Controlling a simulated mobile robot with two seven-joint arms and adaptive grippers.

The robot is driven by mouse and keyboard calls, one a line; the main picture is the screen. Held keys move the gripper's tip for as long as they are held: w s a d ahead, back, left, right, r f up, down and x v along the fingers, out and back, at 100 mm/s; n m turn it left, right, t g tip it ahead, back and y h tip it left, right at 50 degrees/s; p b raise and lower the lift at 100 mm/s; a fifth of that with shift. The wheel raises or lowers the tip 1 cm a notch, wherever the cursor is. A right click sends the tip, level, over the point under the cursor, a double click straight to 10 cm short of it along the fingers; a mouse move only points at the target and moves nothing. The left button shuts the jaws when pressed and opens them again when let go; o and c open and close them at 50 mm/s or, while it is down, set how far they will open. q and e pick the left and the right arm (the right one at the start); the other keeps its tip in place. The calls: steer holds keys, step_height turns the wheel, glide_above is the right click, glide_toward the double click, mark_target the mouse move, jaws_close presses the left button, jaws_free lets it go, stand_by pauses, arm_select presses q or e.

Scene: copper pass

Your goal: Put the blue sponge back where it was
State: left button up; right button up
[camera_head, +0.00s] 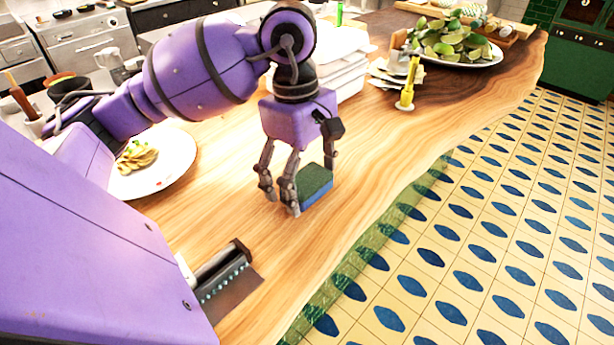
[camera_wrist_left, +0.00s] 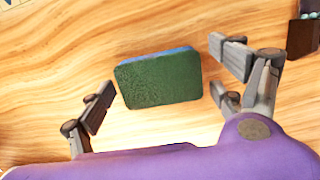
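The blue sponge (camera_head: 315,183) lies on the wooden counter near its right edge. It is a small block with a dark green top (camera_wrist_left: 160,78) and a blue side. My left gripper (camera_head: 297,190) is above and beside it, pointing down, with its fingers spread. In the left wrist view, the open fingers (camera_wrist_left: 162,85) stand to the left and right of the sponge with gaps on both sides. Part of the sponge is hidden behind a finger in the head view. My right gripper is not in view.
A dark container with teal spots (camera_head: 225,272) sits at the near end of the counter (camera_head: 350,195). A white plate of food (camera_head: 175,165) stands left. White stacked trays (camera_head: 340,75), a yellow bottle (camera_head: 408,85) and a plate of limes (camera_head: 450,45) are behind. Bare wood surrounds the sponge.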

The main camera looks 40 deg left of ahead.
mark_target(301, 176)
arm_select(q)
step_height(301, 176, up, 12)
steer(key=a, duration=0.1)
steer(key=shift+a+r, duration=0.15)
steer(key=shift+a, duration=0.05)
stand_by(0.4)
stand_by(0.5)
